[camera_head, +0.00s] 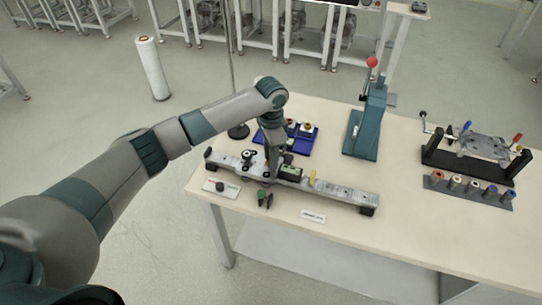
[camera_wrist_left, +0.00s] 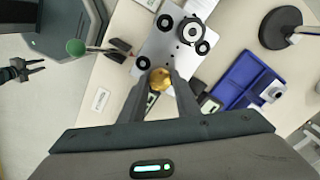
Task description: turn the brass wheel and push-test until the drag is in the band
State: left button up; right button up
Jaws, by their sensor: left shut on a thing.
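The brass wheel (camera_wrist_left: 160,79) shows in the left wrist view at the edge of a grey carriage (camera_wrist_left: 172,45) with dark rollers. My left gripper (camera_wrist_left: 162,84) is shut on the wheel, one dark finger on each side. In the head view my left gripper (camera_head: 270,172) reaches down onto the carriage on the long grey track (camera_head: 340,193), and it hides the wheel there. My right gripper (camera_wrist_left: 27,68) shows small at the left of the wrist view, apparently open and empty, over the floor.
A blue tray (camera_head: 303,147) with small parts lies behind the track. A teal press (camera_head: 366,125) with a red-knobbed lever stands farther back. A dark fixture (camera_head: 472,163) and a rack of spools (camera_head: 468,190) are at the right. The front right tabletop is clear.

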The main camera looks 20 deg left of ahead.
pick_arm(q)
jog(key=shift+w, duration=0.1)
jog(key=o, duration=1)
jog(key=shift+o, duration=0.2)
jog(key=shift+r, duration=0.1)
notch_tip(320, 180, up, 17)
jog(key=b, duration=0.4)
jog(key=shift+r, duration=0.15)
